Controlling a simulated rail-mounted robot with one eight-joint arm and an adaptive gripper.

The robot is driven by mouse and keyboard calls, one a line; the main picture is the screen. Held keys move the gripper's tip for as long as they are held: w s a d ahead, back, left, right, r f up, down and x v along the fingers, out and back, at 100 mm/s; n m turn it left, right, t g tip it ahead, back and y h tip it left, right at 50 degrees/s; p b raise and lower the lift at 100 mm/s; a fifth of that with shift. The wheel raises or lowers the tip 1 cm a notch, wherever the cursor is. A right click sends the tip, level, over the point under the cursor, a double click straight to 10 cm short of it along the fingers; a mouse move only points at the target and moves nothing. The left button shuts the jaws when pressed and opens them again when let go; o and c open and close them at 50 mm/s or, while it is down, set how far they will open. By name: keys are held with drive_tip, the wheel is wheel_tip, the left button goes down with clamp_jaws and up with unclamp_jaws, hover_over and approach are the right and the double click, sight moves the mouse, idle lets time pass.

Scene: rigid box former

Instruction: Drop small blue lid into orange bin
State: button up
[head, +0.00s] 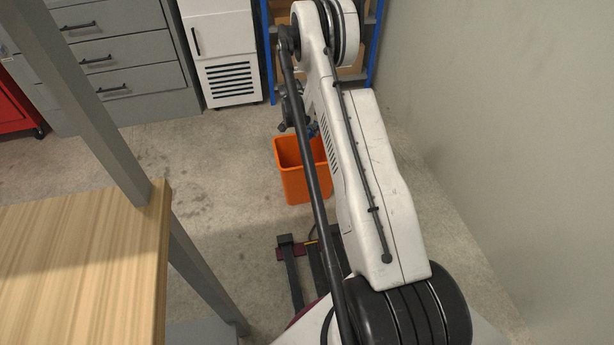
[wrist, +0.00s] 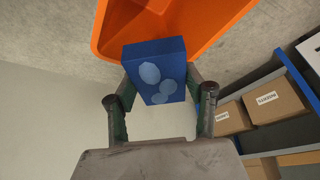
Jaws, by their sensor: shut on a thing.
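The small blue lid (wrist: 155,55) shows in the wrist view as a blue block-like piece with several paler blue ovals on its face. My gripper (wrist: 160,80) is shut on it, one finger at each side. The orange bin (wrist: 225,12) shows behind and around the lid's far end in the wrist view. In the head view the orange bin (head: 300,182) stands upright on the floor, its right part hidden by my arm. My gripper (head: 300,125) is near the bin's rim there, partly hidden, with a small bit of blue beside it. Their height gap is unclear.
A wooden-topped table (head: 85,260) with a grey post is at the left. Grey drawers (head: 130,60) and a white cabinet (head: 225,45) stand behind the bin. A blue-framed shelf (wrist: 290,75) holds cardboard boxes (wrist: 275,100). A bare wall (head: 510,130) is at the right.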

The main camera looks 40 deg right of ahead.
wheel_tip(320, 180, down, 6)
drive_tip(key=shift+r+b, duration=0.15)
drive_tip(key=shift+b, duration=0.85)
drive_tip(key=o, duration=1.1)
drive_tip(key=shift+o, duration=0.2)
drive_tip(key=shift+r, duration=0.1)
drive_tip(key=w+v, duration=0.1)
drive_tip(key=v, duration=1)
drive_tip(key=shift+s+a+r, duration=0.2)
drive_tip(key=shift+s+r, duration=0.15)
drive_tip(key=shift+s, duration=0.15)
